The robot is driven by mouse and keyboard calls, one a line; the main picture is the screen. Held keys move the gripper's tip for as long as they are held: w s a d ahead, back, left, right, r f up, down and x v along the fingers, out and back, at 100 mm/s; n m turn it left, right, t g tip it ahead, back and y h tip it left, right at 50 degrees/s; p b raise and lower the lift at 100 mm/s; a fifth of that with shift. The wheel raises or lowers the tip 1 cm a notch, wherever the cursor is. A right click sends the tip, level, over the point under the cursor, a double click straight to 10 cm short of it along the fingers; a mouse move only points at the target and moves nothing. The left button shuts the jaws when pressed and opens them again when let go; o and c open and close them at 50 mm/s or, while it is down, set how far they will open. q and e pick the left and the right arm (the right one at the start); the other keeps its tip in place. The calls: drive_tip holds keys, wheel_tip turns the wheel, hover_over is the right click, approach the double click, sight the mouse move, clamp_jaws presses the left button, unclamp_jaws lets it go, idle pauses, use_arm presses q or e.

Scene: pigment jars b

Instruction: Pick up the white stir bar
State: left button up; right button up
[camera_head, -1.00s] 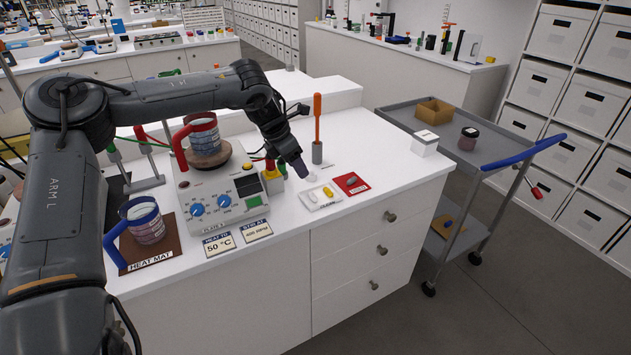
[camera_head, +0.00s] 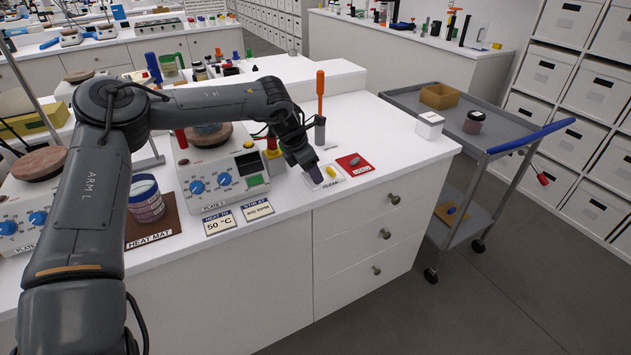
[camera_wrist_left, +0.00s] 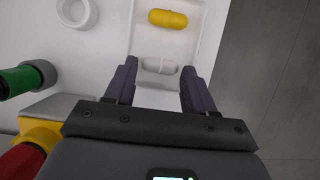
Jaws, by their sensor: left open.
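The white stir bar (camera_wrist_left: 160,66) lies in the white tray (camera_wrist_left: 178,98), which carries a CLEAN label in the head view. A yellow stir bar (camera_wrist_left: 168,18) lies beside it in the same tray and also shows in the head view (camera_head: 331,171). My left gripper (camera_wrist_left: 160,72) is open, with its fingertips on either side of the white bar. I cannot tell whether they touch it. In the head view my left gripper (camera_head: 314,178) is over the tray's left part and hides the white bar. My right gripper is not in view.
A red USED mat (camera_head: 364,165) with a grey bar lies right of the tray. A grey holder (camera_head: 320,130) with an orange-handled tool stands behind. The hot plate (camera_head: 223,187) is to the left.

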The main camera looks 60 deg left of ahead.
use_arm(q)
drive_tip(key=shift+w+f, duration=0.15)
drive_tip(key=shift+f, duration=0.2)
drive_tip(key=c, duration=0.7)
drive_tip(key=shift+r, duration=0.1)
